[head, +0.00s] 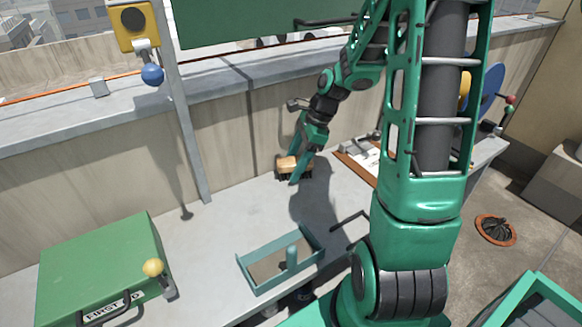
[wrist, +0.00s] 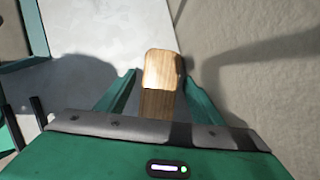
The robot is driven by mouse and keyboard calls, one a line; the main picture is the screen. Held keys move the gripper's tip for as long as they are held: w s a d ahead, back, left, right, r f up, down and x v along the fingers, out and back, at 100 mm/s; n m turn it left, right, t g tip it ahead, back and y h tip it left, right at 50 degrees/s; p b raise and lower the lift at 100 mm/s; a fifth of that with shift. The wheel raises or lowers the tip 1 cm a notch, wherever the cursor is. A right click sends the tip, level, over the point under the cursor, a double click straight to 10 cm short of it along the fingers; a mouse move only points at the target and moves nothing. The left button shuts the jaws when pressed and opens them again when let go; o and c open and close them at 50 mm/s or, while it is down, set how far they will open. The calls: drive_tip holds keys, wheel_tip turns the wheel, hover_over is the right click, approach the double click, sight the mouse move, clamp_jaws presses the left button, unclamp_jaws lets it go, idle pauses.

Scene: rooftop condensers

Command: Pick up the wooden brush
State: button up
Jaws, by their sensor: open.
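The wooden brush (head: 289,164) has a tan wooden block with dark bristles underneath. It sits at the back of the grey ledge, close to the wall. My gripper (head: 298,168) is lowered over it from above with its fingers open. In the wrist view, the brush (wrist: 162,75) lies between the two teal fingers of my gripper (wrist: 160,92), one finger on each side. Part of the brush is hidden by the gripper body. I cannot tell whether either finger touches it.
A board with papers (head: 357,160) lies to the right. The wall (head: 235,135) is close behind the brush.

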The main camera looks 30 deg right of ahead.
sight(290, 160)
drive_tip(key=shift+f, duration=0.15)
drive_tip(key=shift+c, duration=0.6)
drive_tip(key=c, duration=1.2)
drive_tip(key=shift+o, duration=0.2)
drive_tip(key=shift+r, duration=0.55)
wheel_tip(290, 160, up, 3)
drive_tip(key=shift+r, duration=0.2)
drive_tip(key=s+a+r, duration=0.6)
drive_tip(key=a+r, duration=0.1)
drive_tip(key=a, duration=0.3)
